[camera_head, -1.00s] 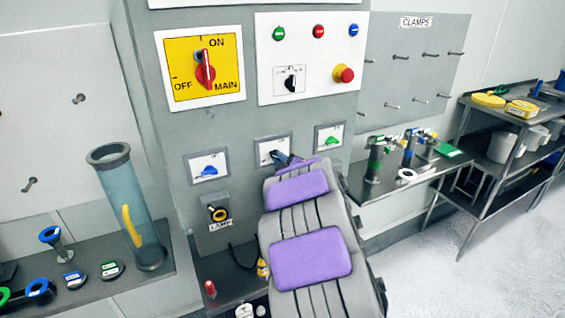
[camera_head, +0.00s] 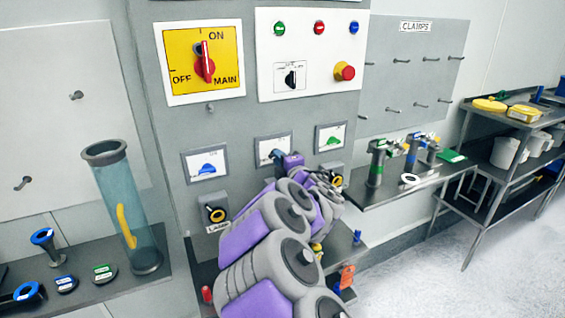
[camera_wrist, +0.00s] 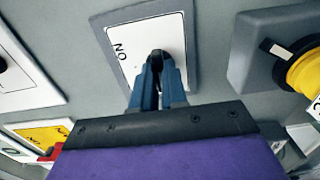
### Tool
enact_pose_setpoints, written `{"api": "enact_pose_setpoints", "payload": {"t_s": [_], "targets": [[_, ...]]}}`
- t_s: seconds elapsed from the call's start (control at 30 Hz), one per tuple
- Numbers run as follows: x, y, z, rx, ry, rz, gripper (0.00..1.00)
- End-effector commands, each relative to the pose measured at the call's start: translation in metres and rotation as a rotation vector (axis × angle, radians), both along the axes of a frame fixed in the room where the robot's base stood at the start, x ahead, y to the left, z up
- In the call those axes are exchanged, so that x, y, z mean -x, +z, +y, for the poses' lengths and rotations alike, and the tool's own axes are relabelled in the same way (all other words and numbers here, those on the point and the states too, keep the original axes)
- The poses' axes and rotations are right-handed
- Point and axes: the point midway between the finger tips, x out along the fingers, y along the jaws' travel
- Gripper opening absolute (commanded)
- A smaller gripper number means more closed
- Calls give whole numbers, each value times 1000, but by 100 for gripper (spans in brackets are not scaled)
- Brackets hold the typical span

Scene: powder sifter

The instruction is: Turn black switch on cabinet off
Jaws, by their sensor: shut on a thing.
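The cabinet (camera_head: 215,125) has a row of three small switch panels. The left one has a blue switch (camera_head: 207,168) and the right one a green switch (camera_head: 333,141). My gripper (camera_head: 278,156) is at the middle panel (camera_head: 264,143). In the wrist view, my gripper's blue fingers (camera_wrist: 158,65) are shut on the black switch (camera_wrist: 157,54), with only its dark tip showing between them. The white middle panel (camera_wrist: 125,47) there has the letters ON left of the fingers. My arm and fingers mostly hide the switch in the head view.
Above are the yellow main switch panel (camera_head: 181,62), a black selector knob (camera_head: 291,77) and a red stop button (camera_head: 344,71). In the wrist view, a yellow round knob (camera_wrist: 303,72) sticks out close to the right. A shelf with a clear tube (camera_head: 122,200) stands left.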

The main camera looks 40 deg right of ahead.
Motion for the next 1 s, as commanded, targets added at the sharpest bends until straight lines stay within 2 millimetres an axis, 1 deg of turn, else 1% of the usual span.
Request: {"api": "enact_pose_setpoints", "payload": {"t_s": [0.03, 0.47, 0.5, 0.77, 1.0], "targets": [[-2, -3, 3, 9, 10, 9, 0], [-2, -5, 1, 18, 8, 15, 0], [-2, -5, 1, 18, 8, 16, 14], [-1, -5, -3, 14, 4, 11, 38], [0, -5, -7, 11, 2, 9, 38]]}}
